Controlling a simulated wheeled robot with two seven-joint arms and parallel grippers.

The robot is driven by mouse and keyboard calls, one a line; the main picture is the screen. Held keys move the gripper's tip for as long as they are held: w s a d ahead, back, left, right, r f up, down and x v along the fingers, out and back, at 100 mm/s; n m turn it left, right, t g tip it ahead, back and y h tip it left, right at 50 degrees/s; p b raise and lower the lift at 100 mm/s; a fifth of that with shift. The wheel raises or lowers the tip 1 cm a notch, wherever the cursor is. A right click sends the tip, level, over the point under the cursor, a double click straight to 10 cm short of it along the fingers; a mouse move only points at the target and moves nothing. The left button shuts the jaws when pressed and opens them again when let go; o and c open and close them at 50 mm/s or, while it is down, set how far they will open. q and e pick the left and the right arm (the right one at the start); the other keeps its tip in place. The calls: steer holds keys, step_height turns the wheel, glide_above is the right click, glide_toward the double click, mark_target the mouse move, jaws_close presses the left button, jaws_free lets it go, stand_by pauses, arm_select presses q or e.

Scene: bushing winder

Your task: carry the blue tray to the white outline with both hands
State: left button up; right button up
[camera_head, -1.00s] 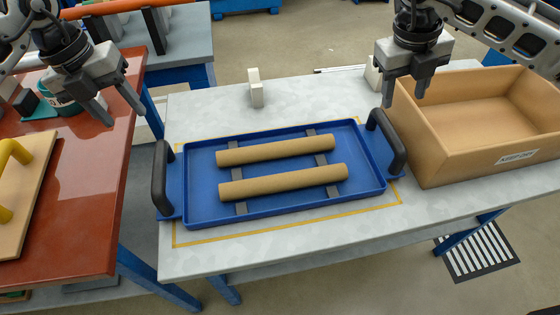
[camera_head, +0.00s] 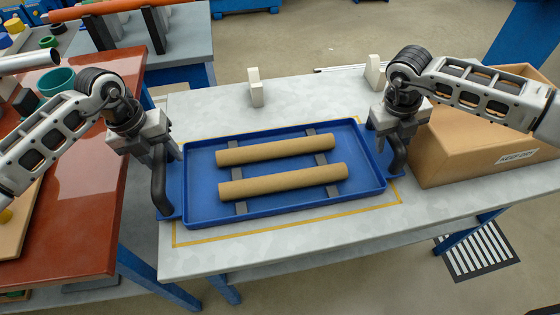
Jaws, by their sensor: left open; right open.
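The blue tray (camera_head: 270,207) lies flat on the grey table inside a yellow outline (camera_head: 290,231). It carries two brown rolls (camera_head: 275,150) side by side across dark strips. It has a black handle at its left end (camera_head: 158,185) and another at its right end (camera_head: 398,155). My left gripper (camera_head: 165,158) is open at the top of the left handle. My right gripper (camera_head: 393,137) is open at the top of the right handle. The fingers partly hide both handles, and I cannot tell whether they touch. I see no white outline in this view.
Two small white blocks (camera_head: 255,88) stand at the table's back. A red-brown table (camera_head: 95,200) is at left. The grey table's front strip is clear.

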arm_select(q)
jaws_close()
arm_select(e)
jaws_close()
arm_select(q)
steer(key=shift+w+r, duration=0.1)
steer(key=shift+r, duration=0.15)
arm_select(e)
steer(key=shift+w+r, duration=0.1)
steer(key=shift+r, duration=0.15)
